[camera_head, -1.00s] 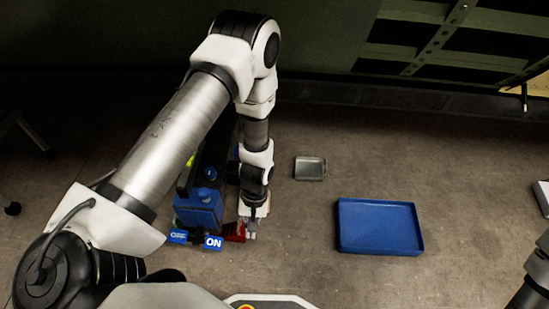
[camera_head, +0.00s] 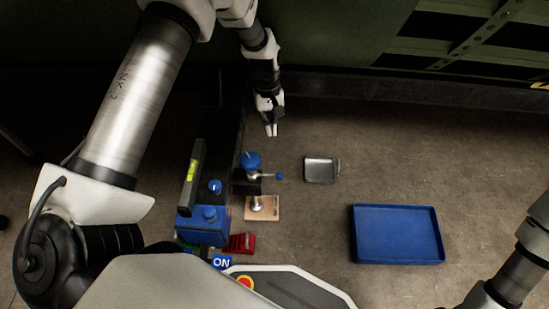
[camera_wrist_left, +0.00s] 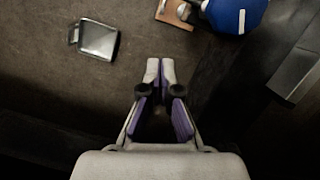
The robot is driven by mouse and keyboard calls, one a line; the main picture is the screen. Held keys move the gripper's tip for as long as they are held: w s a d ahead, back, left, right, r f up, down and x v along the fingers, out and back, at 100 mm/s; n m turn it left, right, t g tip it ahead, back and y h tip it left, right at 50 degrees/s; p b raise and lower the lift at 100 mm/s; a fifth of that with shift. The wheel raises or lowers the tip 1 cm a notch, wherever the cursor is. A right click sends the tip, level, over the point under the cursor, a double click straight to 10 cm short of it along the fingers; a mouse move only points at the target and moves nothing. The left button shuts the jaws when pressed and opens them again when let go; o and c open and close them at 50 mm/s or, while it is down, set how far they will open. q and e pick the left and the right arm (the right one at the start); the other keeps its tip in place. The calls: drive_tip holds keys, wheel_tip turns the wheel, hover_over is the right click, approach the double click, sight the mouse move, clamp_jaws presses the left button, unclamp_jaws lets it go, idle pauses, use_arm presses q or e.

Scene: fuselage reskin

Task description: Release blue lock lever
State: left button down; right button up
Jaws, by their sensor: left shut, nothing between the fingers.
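A blue knob (camera_head: 251,160) stands on a dark fixture, with a short lever reaching right from below it to a small blue ball (camera_head: 279,176). I cannot tell for sure which of these is the lock lever. My left gripper (camera_head: 271,131) is shut and empty, beyond the knob and apart from it. In the left wrist view my left fingertips (camera_wrist_left: 160,66) are together over bare floor. A large blue rounded part with a white mark (camera_wrist_left: 228,16) shows at that view's top edge. Only part of my right arm shows in the head view, at lower right.
A wooden plate (camera_head: 265,211) with a metal knob lies nearer than the fixture. A blue device (camera_head: 202,231) and a red part (camera_head: 241,243) stand at lower left. A small grey tray (camera_head: 321,170) and a blue tray (camera_head: 397,257) lie to the right, with clear floor around them.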

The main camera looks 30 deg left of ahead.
sight(270, 175)
use_arm(q)
drive_tip(key=s+d+f+b, duration=0.4)
drive_tip(key=f+b, duration=0.4)
drive_tip(key=f, duration=0.1)
drive_tip(key=shift+s+d+f, duration=0.2)
drive_tip(key=shift+s+f, duration=0.15)
drive_tip(key=shift+f, duration=0.05)
